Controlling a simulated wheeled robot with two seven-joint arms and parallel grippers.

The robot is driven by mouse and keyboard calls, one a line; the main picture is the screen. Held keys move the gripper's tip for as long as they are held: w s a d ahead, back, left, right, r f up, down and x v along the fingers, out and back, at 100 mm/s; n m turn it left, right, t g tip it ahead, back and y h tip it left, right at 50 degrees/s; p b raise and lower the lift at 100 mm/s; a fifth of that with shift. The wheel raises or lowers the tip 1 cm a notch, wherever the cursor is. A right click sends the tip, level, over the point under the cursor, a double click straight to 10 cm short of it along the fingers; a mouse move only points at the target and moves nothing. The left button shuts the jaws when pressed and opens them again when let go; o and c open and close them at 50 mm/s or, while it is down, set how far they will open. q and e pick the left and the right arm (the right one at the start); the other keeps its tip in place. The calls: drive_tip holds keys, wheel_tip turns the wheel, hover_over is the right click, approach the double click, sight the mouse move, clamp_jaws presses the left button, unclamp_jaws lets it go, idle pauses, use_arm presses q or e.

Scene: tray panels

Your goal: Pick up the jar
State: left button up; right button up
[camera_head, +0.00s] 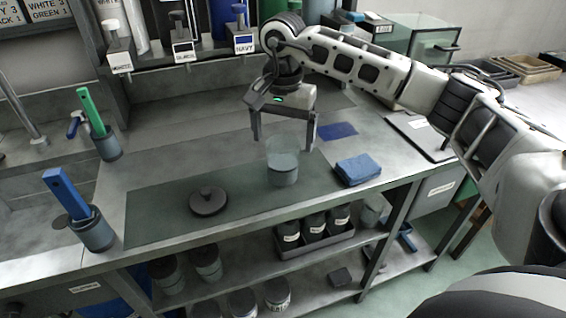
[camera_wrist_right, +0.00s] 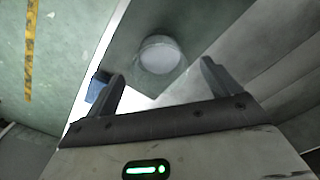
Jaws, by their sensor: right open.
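A clear glass jar (camera_head: 283,165) with grey contents in its lower part stands upright on the dark green mat (camera_head: 150,216) on the bench. It also shows from above in the right wrist view (camera_wrist_right: 159,55). My right gripper (camera_head: 286,146) is open, its fingers pointing down above and around the level of the jar's rim. In the right wrist view the jar lies just beyond and between the two fingertips (camera_wrist_right: 162,80), and nothing is held. A dark round lid with a knob (camera_head: 208,202) lies on the mat to the left of the jar. My left gripper is not in view.
Cups with green (camera_head: 96,115) and blue (camera_head: 70,195) handled tools stand at left. Dispensers (camera_head: 185,40) line the back. Shelves below hold several jars.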

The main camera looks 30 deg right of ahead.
sight(283, 151)
wheel_tip(283, 151, down, 5)
drive_tip(key=shift+p, duration=0.5)
drive_tip(key=c, duration=1.3)
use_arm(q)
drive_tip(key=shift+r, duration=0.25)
use_arm(e)
drive_tip(key=shift+c, duration=0.3)
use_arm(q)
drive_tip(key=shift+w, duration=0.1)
use_arm(e)
drive_tip(key=shift+r, duration=0.1)
drive_tip(key=shift+r, duration=0.1)
